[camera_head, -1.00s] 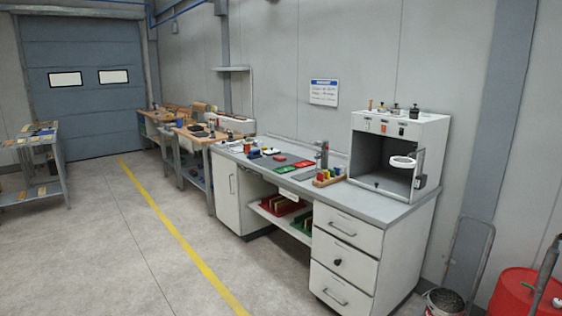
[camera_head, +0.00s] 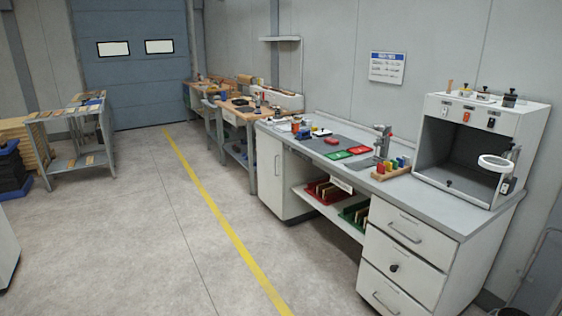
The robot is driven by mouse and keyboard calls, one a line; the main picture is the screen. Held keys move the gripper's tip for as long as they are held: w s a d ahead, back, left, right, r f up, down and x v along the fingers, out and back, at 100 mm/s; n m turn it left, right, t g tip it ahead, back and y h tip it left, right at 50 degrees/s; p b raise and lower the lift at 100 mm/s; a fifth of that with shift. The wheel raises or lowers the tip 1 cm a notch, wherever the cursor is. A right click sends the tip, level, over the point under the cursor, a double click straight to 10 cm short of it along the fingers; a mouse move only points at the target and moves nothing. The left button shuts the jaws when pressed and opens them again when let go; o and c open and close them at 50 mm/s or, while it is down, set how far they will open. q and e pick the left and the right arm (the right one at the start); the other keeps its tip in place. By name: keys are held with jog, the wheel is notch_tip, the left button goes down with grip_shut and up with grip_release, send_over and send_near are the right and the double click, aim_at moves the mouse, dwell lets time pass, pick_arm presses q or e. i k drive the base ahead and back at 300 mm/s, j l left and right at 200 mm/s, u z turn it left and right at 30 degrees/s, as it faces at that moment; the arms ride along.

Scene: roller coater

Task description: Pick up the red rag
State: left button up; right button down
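No thing in view can be told for sure as the red rag. On the grey-topped workbench (camera_head: 440,215), a small flat red piece (camera_head: 361,150) lies beside a flat green piece (camera_head: 337,155). All are too small to tell cloth from other material. Neither of my grippers is in view.
A white box-shaped cabinet (camera_head: 524,118) stands on the bench's right end. A red tray (camera_head: 325,192) and a green tray (camera_head: 353,215) sit on the shelf below. Wooden-topped benches (camera_head: 235,110) stand beyond. The floor along the yellow line (camera_head: 222,219) is clear.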

aim_at(332, 142)
jog(key=i+j, duration=0.1)
jog(key=i, duration=0.55)
jog(key=i+z, duration=0.1)
jog(key=i, duration=0.55)
jog(key=i+j, duration=0.2)
jog(key=i, duration=0.5)
jog(key=z, duration=0.05)
